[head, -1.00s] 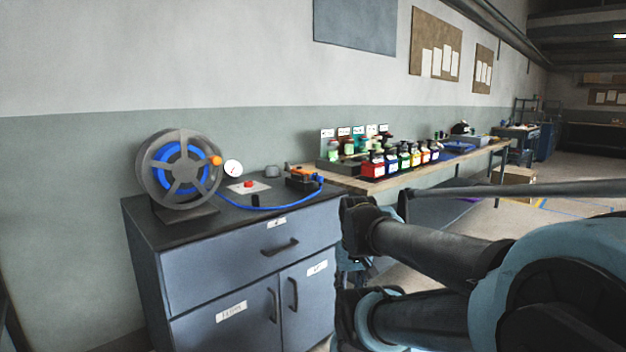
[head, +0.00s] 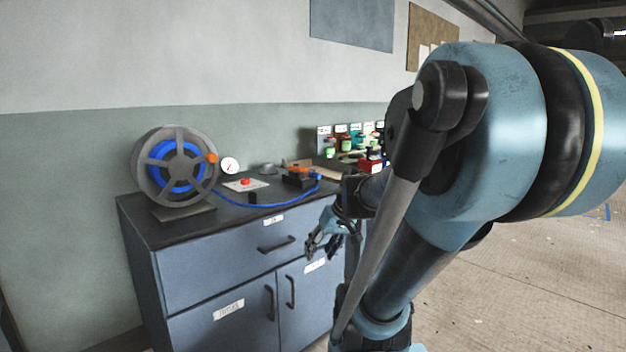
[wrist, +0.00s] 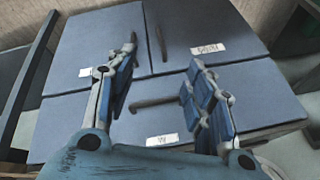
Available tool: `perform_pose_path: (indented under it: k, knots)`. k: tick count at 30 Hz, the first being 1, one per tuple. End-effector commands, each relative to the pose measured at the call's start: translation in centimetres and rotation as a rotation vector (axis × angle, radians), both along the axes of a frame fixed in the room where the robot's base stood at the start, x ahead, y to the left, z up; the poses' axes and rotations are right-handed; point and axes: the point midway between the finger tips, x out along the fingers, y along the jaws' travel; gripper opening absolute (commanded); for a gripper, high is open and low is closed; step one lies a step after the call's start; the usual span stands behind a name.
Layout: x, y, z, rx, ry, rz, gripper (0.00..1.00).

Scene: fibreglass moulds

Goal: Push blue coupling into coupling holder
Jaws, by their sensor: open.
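The blue coupling (head: 319,176) appears as a small blue piece at the end of the blue hose, at the right end of the cabinet top. It is beside a dark block with an orange part, which looks like the coupling holder (head: 298,180). Whether the coupling sits in it is too small to tell. My gripper (head: 318,244) is open and empty, in front of the cabinet and below the level of its top. In the wrist view my open gripper (wrist: 165,88) faces the cabinet front, with nothing between its fingers.
The blue-grey cabinet (head: 212,262) has a drawer and two doors with dark handles. On its top stand a hose reel (head: 176,170), a gauge (head: 229,165) and a red button plate (head: 246,184). Bottles (head: 370,163) stand on the bench behind my arm.

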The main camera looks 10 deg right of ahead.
Motion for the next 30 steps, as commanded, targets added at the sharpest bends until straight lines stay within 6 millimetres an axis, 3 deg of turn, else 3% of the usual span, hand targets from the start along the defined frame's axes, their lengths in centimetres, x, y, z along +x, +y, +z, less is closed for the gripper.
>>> perform_pose_path:
  k: [8, 16, 23, 30]
  knots:
    - [8.5, 1.8, 3.4, 0.143, -0.168, 0.110, 0.48]
    - [16.8, 1.9, 6.3, 0.252, -0.370, 0.183, 0.48]
    - [23.8, 0.5, 8.1, 0.316, -0.563, 0.216, 0.48]
    - [30.6, -2.5, 9.3, 0.350, -0.774, 0.219, 0.48]
